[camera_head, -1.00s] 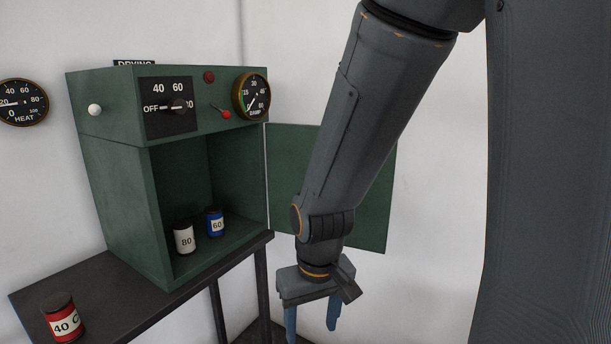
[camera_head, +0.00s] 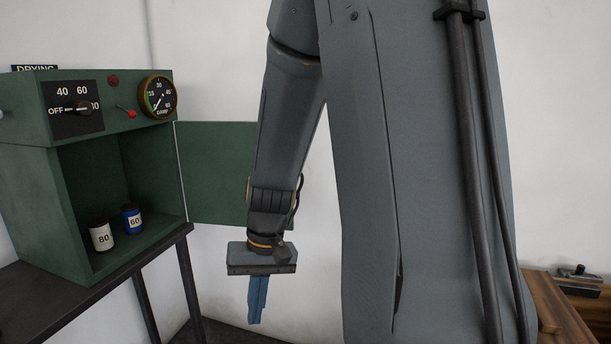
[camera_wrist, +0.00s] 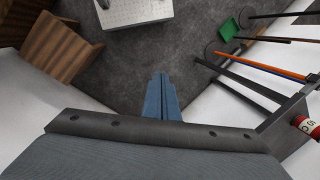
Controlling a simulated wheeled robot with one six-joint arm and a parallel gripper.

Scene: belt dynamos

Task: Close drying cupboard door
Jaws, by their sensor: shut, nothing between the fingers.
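The green drying cupboard (camera_head: 22,215) stands on a dark bench at the left in the head view. Its door (camera_head: 215,170) is swung wide open to the right, near the white wall, and my forearm hides its right edge. Inside stand a white jar marked 80 (camera_head: 102,237) and a blue jar marked 60 (camera_head: 132,219). My gripper (camera_head: 257,318) points down, to the right of the bench and below the door in the picture. Its blue fingers are shut and empty, and they also show in the wrist view (camera_wrist: 161,84). The wrist view does not show the door.
The dark bench (camera_head: 60,300) has legs just left of my gripper. A wooden table (camera_head: 565,310) is at the far right. The wrist view shows grey floor (camera_wrist: 150,55), a wooden piece (camera_wrist: 60,50), a white perforated surface (camera_wrist: 135,10) and several rods at the right.

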